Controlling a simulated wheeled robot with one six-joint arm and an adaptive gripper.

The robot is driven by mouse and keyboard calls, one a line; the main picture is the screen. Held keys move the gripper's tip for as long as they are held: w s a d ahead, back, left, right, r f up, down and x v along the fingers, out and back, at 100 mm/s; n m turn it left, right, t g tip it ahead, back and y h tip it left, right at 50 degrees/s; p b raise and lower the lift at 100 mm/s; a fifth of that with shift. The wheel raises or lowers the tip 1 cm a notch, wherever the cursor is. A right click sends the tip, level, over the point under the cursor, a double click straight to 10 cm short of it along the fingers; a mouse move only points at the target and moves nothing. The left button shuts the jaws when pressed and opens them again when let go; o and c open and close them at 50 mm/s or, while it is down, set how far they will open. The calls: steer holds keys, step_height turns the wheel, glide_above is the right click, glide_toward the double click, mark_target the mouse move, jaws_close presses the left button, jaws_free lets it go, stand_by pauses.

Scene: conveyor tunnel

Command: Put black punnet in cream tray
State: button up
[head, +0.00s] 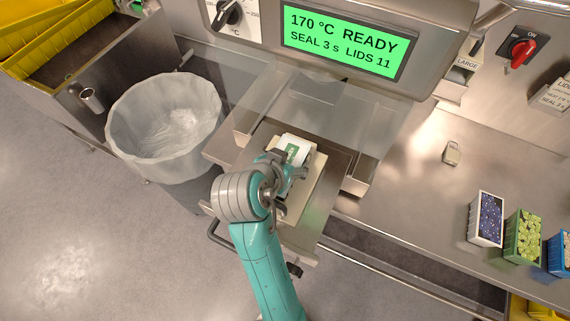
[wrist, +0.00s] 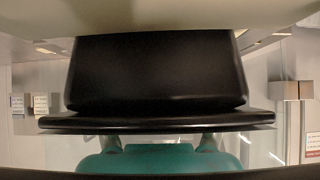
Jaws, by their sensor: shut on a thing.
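The black punnet (wrist: 155,75) fills the middle of the wrist view, its wide flat rim towards the bottom of the picture. My gripper (head: 286,166) is shut on it; the fingertips are largely hidden. The cream tray (head: 313,180) lies under and around my gripper in the head view. It also shows as a pale surface along the top of the wrist view (wrist: 160,12), against the punnet's narrower end. I cannot tell whether they touch. A white and green piece (head: 294,149) shows just beyond my gripper; the punnet's black sides are mostly hidden in the head view.
A clear cover (head: 300,105) and the sealing machine's display (head: 345,42) stand behind the tray. A lined bin (head: 165,130) is at left. Filled punnets, one with dark berries (head: 487,218) and one green (head: 524,236), stand on the steel counter (head: 400,200) at right.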

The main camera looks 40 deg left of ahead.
mark_target(290, 152)
steer(key=shift+r, duration=1.4)
steer(key=shift+r, duration=0.1)
steer(key=shift+r, duration=1.5)
steer(key=shift+r, duration=0.1)
